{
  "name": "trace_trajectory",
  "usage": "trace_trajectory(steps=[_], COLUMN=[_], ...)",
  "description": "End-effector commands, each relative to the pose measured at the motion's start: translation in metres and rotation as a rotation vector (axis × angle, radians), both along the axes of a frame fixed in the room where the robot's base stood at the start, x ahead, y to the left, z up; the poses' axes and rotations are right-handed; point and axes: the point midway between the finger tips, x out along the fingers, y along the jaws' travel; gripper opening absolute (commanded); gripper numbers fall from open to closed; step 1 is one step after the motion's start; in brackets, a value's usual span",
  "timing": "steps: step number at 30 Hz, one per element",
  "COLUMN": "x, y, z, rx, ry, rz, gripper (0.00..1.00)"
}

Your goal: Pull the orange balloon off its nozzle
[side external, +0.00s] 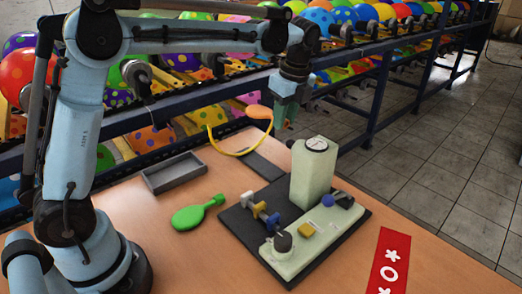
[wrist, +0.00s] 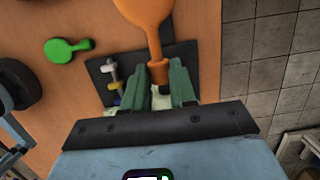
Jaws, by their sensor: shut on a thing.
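The orange balloon (side external: 259,112) is held up in the air, above and behind the machine in the side view. Its neck is between my gripper's green fingers. In the wrist view the balloon (wrist: 146,12) reaches past the top edge, and its neck end sits between the fingertips. My gripper (side external: 288,115) is shut on the neck; it also shows in the wrist view (wrist: 161,82). A thin yellow curved tube (side external: 241,154) runs close to the balloon; I cannot tell whether they touch. The nozzle cannot be made out clearly.
A pale green machine (side external: 314,172) stands on a black base on the table. A green balloon (side external: 198,213) and a grey tray (side external: 173,171) lie left of it. A red card (side external: 390,262) lies right. Racks of balloons (side external: 370,70) stand behind.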

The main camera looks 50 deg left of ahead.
Motion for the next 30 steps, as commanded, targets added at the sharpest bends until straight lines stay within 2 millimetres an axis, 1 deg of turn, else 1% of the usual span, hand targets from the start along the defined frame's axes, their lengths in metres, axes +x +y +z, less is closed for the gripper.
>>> trace_trajectory(steps=[3,30], x=[0.000,0.000], y=[0.000,0.000], z=[0.011,0.092], rx=[0.000,0.000], ry=[0.000,0.000], rz=[0.000,0.000], gripper=[0.02,0.02])
